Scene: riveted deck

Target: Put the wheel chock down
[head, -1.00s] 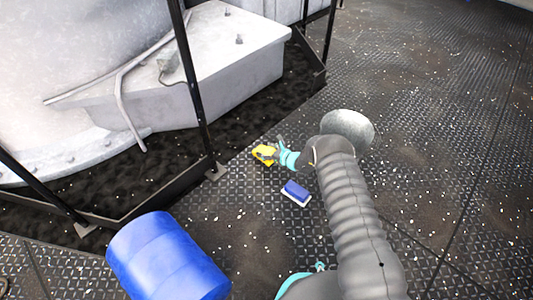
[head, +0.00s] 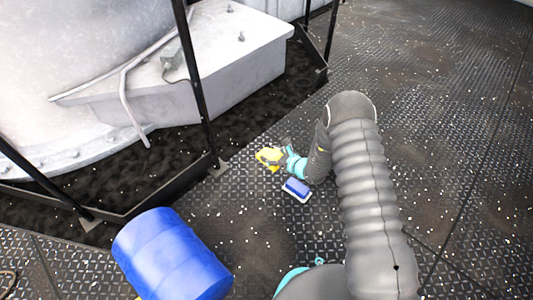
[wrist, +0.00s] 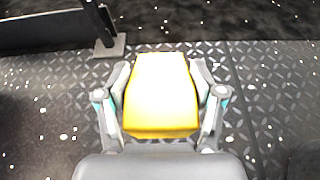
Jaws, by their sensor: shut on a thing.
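The yellow wheel chock (head: 269,157) is near the middle of the head view, over the diamond-plate deck beside the railing. In the wrist view the chock (wrist: 161,95) fills the space between the fingers, its top bright and washed out. My gripper (head: 284,155) is shut on it from the right; both fingers (wrist: 162,98) press its sides in the wrist view. Whether the chock touches the deck or hangs just above it I cannot tell.
A blue and white brush-like block (head: 296,189) lies on the deck just below my gripper. Open deck (head: 450,110) lies to the right.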

